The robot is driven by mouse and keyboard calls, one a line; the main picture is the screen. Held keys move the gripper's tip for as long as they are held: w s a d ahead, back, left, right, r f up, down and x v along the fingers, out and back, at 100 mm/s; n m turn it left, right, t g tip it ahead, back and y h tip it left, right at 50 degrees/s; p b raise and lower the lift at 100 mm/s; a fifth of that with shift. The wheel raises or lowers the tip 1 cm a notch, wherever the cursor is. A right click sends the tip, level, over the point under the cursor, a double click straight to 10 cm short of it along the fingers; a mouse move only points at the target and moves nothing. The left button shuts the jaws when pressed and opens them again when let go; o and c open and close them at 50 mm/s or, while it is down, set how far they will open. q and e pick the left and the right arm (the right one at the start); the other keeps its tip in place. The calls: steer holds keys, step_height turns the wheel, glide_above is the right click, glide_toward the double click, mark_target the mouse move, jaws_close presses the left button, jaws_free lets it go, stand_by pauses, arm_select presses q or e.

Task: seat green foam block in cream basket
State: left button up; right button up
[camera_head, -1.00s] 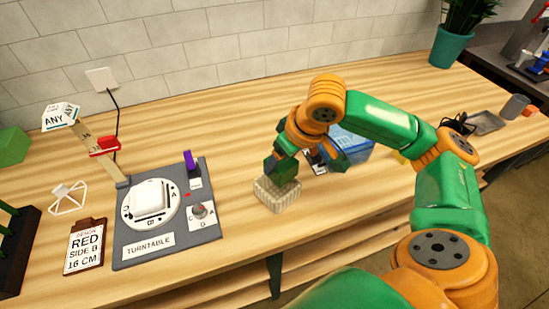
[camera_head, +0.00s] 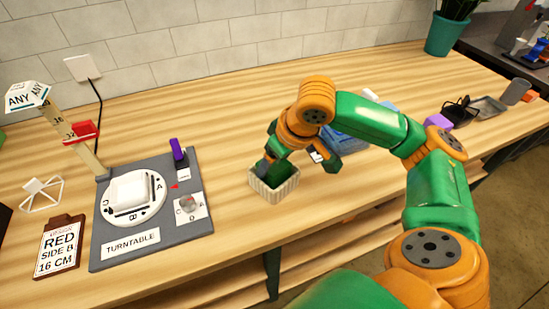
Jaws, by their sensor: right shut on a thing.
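The cream basket (camera_head: 274,190) stands near the front edge of the wooden table, right of the turntable board. It is small, ribbed and open at the top. The green foam block (camera_head: 281,173) is down inside the basket opening, with only its upper part showing. My right gripper (camera_head: 272,162) reaches down over the basket and is shut on the block. The fingers partly hide the block, and its contact with the basket floor is hidden. My left gripper is not in view.
The turntable board (camera_head: 152,210) lies left of the basket, with a purple-topped piece (camera_head: 179,153) on it. A blue container (camera_head: 350,145) stands behind my right arm. A RED order card (camera_head: 60,247) lies far left. Bare table lies behind the basket.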

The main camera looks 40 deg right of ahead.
stand_by(0.5)
steer(key=shift+p, duration=0.4)
steer(key=o, duration=1.5)
steer(key=shift+s, duration=0.1)
step_height(320, 180, up, 7)
steer(key=p, duration=0.9)
steer(key=shift+r, duration=0.1)
